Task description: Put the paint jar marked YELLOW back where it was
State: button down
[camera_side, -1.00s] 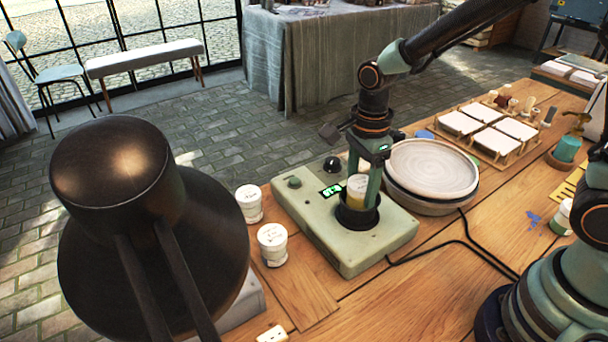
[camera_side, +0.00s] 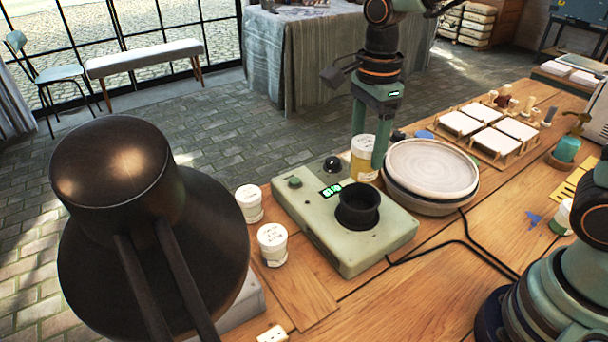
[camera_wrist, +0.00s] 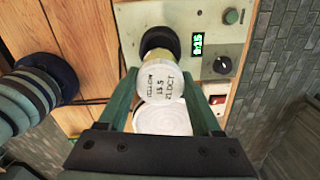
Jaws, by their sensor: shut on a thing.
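The yellow paint jar (camera_side: 364,160) has a white lid, and its lid reads YELLOW in the wrist view (camera_wrist: 160,82). My gripper (camera_side: 369,158) is shut on it and holds it upright, raised above the mixing machine's far side. The green machine (camera_side: 372,252) has a black round cup (camera_side: 358,207), which stands empty in the side view. A lit green display (camera_side: 331,191) is on its top. The round pale turntable (camera_side: 432,170) is just right of the jar in the side view.
Two white-lidded jars (camera_side: 249,203) (camera_side: 272,244) stand left of the machine. A rack of white tiles (camera_side: 490,132) lies at the back right. A black cable (camera_side: 455,243) crosses the table. A dark lamp (camera_side: 150,230) fills the left foreground.

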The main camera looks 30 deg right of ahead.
aim_at(365, 143)
notch_tip(365, 143, up, 10)
jog(key=shift+r, duration=0.1)
jog(key=s+a+f+n, duration=0.1)
jog(key=s+a+f, duration=0.25)
jog(key=a, duration=0.45)
jog(key=s+a+f+n, duration=0.15)
jog(key=s+a, duration=0.25)
jog(key=a, duration=0.4)
jog(key=shift+m, duration=0.35)
jog(key=shift+a+f, duration=0.2)
jog(key=shift+f, duration=9.9)
jog(key=shift+c, duration=0.3)
grip_release()
jog(key=shift+f, duration=0.1)
